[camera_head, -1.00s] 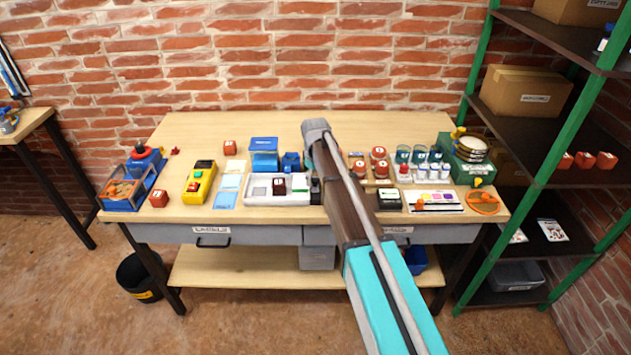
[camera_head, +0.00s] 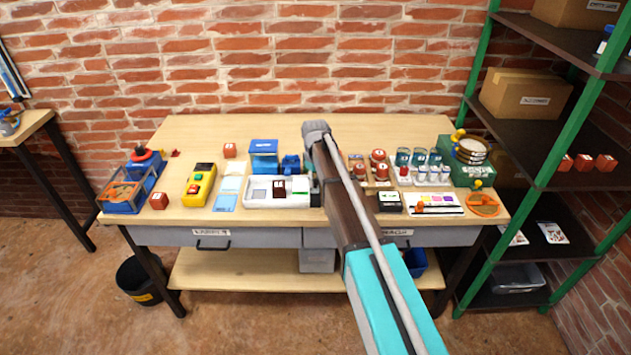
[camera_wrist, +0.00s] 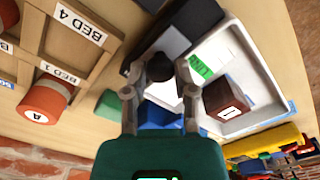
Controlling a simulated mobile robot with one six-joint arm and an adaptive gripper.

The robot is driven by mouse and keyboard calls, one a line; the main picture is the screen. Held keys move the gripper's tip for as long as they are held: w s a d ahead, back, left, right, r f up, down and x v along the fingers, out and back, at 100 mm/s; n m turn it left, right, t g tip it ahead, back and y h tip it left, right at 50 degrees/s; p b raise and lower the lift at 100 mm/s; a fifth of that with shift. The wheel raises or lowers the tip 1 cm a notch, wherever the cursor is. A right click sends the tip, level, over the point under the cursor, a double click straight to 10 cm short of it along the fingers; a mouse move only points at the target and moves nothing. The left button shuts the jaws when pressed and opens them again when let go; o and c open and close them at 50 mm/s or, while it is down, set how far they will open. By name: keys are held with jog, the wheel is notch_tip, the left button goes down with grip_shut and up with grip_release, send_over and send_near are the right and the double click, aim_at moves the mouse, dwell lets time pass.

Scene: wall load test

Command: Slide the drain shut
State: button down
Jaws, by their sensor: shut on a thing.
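I cannot pick out the drain for certain.
Blue pieces (camera_head: 290,164) stand behind the tray. A yellow box (camera_head: 200,185) is to its left. The bench's back strip (camera_head: 210,130) is clear.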

jog(key=shift+w, duration=0.45)
jog(key=shift+c, duration=2.1)
grip_release()
jog(key=shift+s, duration=0.1)
